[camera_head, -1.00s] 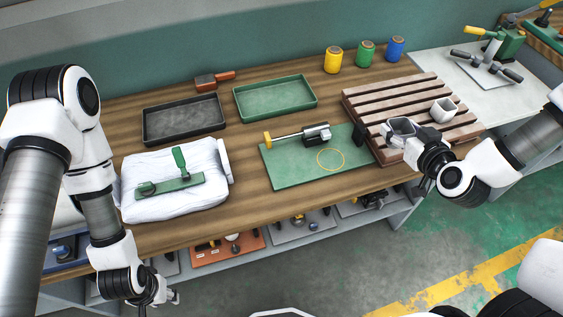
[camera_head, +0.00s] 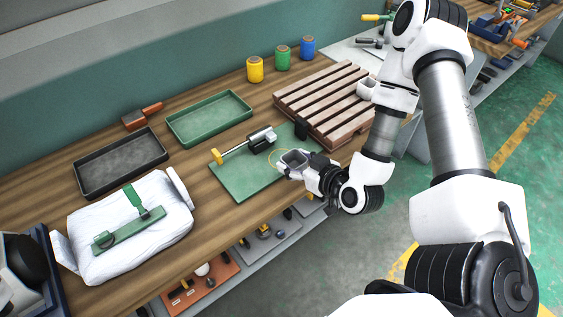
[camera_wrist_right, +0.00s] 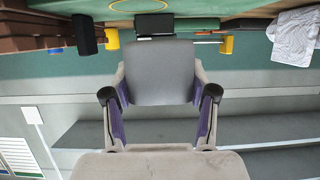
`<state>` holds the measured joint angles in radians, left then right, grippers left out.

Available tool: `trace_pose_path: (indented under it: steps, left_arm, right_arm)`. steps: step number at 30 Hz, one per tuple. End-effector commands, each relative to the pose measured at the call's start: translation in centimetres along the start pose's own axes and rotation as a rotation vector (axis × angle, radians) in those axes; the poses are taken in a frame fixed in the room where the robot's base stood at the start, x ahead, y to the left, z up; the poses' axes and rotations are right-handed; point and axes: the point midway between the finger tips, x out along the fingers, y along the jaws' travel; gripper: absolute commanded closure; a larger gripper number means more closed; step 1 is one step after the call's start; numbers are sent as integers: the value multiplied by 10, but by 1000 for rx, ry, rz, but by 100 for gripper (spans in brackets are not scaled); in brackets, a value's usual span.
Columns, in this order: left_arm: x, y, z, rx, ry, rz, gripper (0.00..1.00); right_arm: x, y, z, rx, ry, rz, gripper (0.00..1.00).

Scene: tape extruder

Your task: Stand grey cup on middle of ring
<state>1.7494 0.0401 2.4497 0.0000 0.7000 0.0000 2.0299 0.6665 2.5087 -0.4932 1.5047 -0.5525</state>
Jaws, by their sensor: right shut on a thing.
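The grey cup (camera_head: 293,158) is held in my right gripper (camera_head: 303,166) near the right part of the green mat (camera_head: 238,182). In the right wrist view the cup (camera_wrist_right: 160,72) sits between both fingers. The ring (camera_head: 270,158) is a thin yellow circle on the mat. In the head view the cup and gripper cover much of it, and the cup appears over its right part. I cannot tell the height of the cup above the mat. My left gripper is not in view.
A tool with a yellow handle (camera_head: 216,156) lies on the mat behind the ring. A green tray (camera_head: 208,118) and dark tray (camera_head: 120,163) lie left. Yellow, green and blue spools stand behind.

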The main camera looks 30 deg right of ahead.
Motion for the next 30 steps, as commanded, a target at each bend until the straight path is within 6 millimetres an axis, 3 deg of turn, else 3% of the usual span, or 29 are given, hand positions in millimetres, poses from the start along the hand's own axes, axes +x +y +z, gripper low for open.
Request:
trace_pose_path:
  steps: [1,6,13,18,29,30]
  left_arm:
    - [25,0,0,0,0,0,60]
    - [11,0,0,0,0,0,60]
    - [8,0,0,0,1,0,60]
    - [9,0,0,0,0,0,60]
    - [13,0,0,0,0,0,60]
    - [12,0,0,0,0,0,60]
  right_arm:
    - [12,3,7,4,9,1,77]
    - [50,17,-18,-5,3,-1,77]
    - [81,27,-23,-2,-2,-1,77]
    - [91,26,7,0,-5,-2,77]
    - [93,26,13,1,-1,-1,77]
    - [93,26,12,1,-1,-1,32]
